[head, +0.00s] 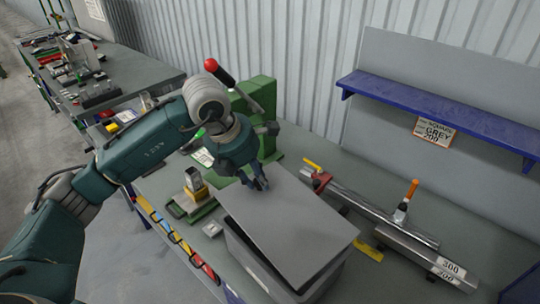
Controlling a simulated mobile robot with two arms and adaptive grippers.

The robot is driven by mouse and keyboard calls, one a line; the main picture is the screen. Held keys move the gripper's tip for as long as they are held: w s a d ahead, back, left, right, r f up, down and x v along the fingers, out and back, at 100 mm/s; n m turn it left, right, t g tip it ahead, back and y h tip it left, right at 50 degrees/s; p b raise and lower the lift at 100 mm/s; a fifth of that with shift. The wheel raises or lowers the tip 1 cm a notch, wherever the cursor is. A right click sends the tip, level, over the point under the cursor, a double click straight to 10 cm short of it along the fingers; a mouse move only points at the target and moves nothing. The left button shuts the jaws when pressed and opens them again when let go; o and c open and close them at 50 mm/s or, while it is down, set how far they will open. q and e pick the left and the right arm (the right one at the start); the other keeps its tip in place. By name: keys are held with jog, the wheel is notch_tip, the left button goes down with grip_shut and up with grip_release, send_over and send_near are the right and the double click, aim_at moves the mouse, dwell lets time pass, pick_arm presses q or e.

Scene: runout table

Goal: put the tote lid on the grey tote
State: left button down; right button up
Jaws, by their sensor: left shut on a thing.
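The tote lid (292,232) is a flat dark grey panel over the grey tote (248,268). It covers nearly all of the tote's top. The tote stands on the bench, with its left and front walls showing below the lid. My left gripper (260,183) reaches in from the left and is shut on the lid at its far edge. The inside of the tote is hidden. My right gripper is out of view.
A green machine (258,102) with a red-knobbed lever (217,72) stands behind my left gripper. A metal rail (375,215) runs to the right of the tote. A blue shelf (440,115) is above it. A small clamp block (194,184) stands left of the tote.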

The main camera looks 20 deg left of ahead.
aim_at(255, 193)
pick_arm(q)
jog(key=shift+w+r, duration=0.1)
jog(key=shift+w, duration=0.05)
jog(key=shift+s+r, duration=0.25)
jog(key=shift+s, duration=0.25)
jog(key=shift+s+r, duration=0.2)
jog(key=shift+s, duration=0.3)
jog(key=shift+w+f+n, duration=0.2)
jog(key=shift+w+n, duration=0.1)
jog(key=shift+w, duration=0.1)
jog(key=shift+w+f+b, duration=0.1)
jog(key=shift+f+b, duration=0.25)
jog(key=shift+b, duration=0.15)
jog(key=f+b, duration=0.4)
jog(key=shift+s+f, duration=0.2)
jog(key=shift+f, duration=0.05)
jog(key=shift+f+b, duration=0.7)
jog(key=shift+b, duration=0.15)
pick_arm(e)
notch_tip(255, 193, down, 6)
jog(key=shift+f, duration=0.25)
pick_arm(q)
jog(key=shift+f+b, duration=0.45)
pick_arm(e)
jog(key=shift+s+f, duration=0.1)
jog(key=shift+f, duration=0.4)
pick_arm(q)
jog(key=c, duration=1.4)
grip_release()
